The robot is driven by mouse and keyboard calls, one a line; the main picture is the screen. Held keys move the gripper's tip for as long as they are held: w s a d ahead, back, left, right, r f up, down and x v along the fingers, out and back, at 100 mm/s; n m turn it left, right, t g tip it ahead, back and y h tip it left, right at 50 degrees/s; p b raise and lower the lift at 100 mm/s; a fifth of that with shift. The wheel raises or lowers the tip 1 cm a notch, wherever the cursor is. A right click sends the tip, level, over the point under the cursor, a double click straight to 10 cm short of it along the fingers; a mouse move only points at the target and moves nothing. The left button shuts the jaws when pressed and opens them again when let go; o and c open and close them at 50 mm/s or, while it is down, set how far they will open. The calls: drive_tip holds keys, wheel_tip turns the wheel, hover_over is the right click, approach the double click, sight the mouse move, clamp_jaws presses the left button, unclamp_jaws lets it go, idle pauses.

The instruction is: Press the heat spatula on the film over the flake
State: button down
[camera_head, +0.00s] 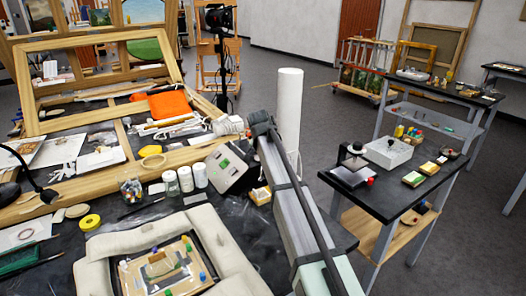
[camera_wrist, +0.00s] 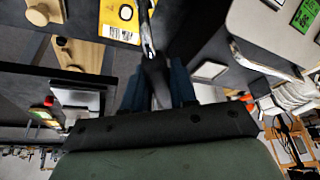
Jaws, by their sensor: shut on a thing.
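In the wrist view my gripper (camera_wrist: 157,85) has dark blue fingers closed around a slim tool (camera_wrist: 150,45) with a dark body and a shiny metal part, apparently the heat spatula. Its tip runs toward the top edge, and I cannot see it touching anything. In the head view my arm hides the fingers and the tool. The framed fragment (camera_head: 124,284) lies inside a pale padded ring (camera_head: 228,262) at the bottom left, apart from my arm. A beige piece and small coloured blocks sit in it. I cannot make out the film or the flake.
A white control box (camera_head: 232,172) with a green display stands left of my arm; a yellow-labelled item (camera_wrist: 120,20) shows in the wrist view. Jars (camera_head: 186,179) stand left of the box. A black side table (camera_head: 395,200) stands right.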

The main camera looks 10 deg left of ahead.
drive_tip(key=shift+s+d+f, duration=0.15)
drive_tip(key=shift+s+d, duration=0.05)
drive_tip(key=shift+s, duration=0.05)
drive_tip(key=shift+f, duration=0.1)
idle(0.3)
drive_tip(key=shift+f, duration=2.65)
drive_tip(key=shift+f, duration=0.25)
idle(2.5)
idle(1.1)
drive_tip(key=shift+r, duration=2.5)
